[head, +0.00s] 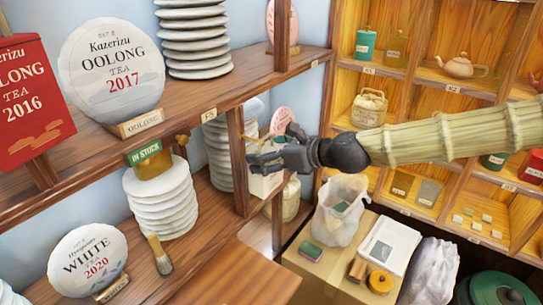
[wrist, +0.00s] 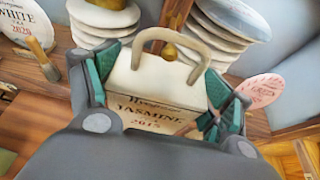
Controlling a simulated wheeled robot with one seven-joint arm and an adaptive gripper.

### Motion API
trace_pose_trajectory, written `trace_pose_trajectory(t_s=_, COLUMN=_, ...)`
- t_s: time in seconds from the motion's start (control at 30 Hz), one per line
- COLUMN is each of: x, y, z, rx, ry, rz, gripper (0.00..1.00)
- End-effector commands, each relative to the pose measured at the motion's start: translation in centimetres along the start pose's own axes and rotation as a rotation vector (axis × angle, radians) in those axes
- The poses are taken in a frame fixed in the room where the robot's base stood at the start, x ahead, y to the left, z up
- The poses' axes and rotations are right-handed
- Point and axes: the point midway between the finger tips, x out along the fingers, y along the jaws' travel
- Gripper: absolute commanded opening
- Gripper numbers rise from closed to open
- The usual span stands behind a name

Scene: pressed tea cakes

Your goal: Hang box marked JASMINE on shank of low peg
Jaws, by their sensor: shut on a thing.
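The cream box marked JASMINE 2015 (wrist: 160,90) is between the green-padded fingers of my gripper (wrist: 163,95), which is shut on it. Its beige loop handle (wrist: 146,36) stands up on the far side. A brass-coloured peg (wrist: 170,50) on the wooden post shows inside the handle's opening; I cannot tell whether the handle is around it or only in front of it. In the head view my gripper (head: 268,158) is beside the shelf post (head: 238,160), with the pale box (head: 264,186) below it. The handle and peg are mostly hidden there.
Stacks of wrapped tea cakes (head: 160,198) stand on the left shelves, near the post. A carton (head: 318,262) with a plastic bag (head: 341,208) stands below right. A cubby shelf (head: 425,75) fills the back right.

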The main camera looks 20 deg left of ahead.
Motion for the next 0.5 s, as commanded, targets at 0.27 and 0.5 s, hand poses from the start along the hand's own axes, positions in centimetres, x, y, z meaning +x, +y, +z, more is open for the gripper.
trace_pose_trajectory(t_s=0.27, x=1.2, y=0.0, z=0.4, rx=-0.001, ry=0.000, rz=0.000, gripper=0.54)
trace_pose_trajectory(t_s=0.5, x=2.2, y=0.0, z=0.7, rx=-0.002, ry=0.000, rz=0.000, gripper=0.54)
